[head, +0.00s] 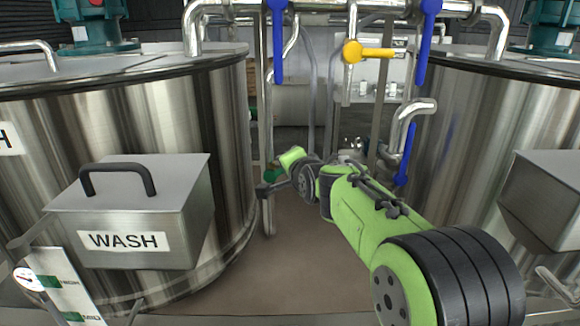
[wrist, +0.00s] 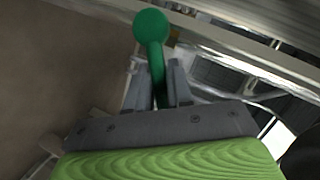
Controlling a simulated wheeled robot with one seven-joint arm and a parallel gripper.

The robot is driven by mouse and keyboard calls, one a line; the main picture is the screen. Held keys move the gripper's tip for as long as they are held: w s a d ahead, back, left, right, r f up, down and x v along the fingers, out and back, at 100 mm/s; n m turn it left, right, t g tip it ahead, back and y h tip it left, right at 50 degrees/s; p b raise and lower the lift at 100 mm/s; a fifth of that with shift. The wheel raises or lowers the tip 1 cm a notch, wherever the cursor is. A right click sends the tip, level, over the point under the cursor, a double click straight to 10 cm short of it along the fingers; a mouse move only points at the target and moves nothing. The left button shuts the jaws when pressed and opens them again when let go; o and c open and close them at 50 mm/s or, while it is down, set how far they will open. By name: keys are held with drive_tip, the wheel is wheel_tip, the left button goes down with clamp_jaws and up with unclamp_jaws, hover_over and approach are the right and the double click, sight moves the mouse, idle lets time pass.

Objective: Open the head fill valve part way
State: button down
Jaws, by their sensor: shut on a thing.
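A green lever with a round knob (wrist: 151,27) shows in the wrist view. My gripper (wrist: 158,88) is shut on its stem just below the knob, with one finger on each side. In the head view, a small dark green part (head: 275,173) shows beside the end of my arm, between the two tanks, near a vertical pipe. No label for the head fill valve can be read, and the valve body under the green lever is hidden.
A steel tank with a WASH box (head: 130,215) stands left, another tank (head: 480,120) right. Overhead pipes carry blue levers (head: 425,45) and a yellow lever (head: 368,53). A lower blue lever (head: 406,155) hangs near my arm. Brown floor (head: 290,270) is clear between the tanks.

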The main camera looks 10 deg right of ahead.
idle(0.4)
drive_tip(key=c, duration=1.1)
unclamp_jaws()
drive_tip(key=a+v, duration=0.1)
drive_tip(key=v, duration=1.4)
drive_tip(key=shift+s+d+r, duration=0.15)
drive_tip(key=shift+s+d, duration=0.2)
drive_tip(key=shift+d, duration=0.1)
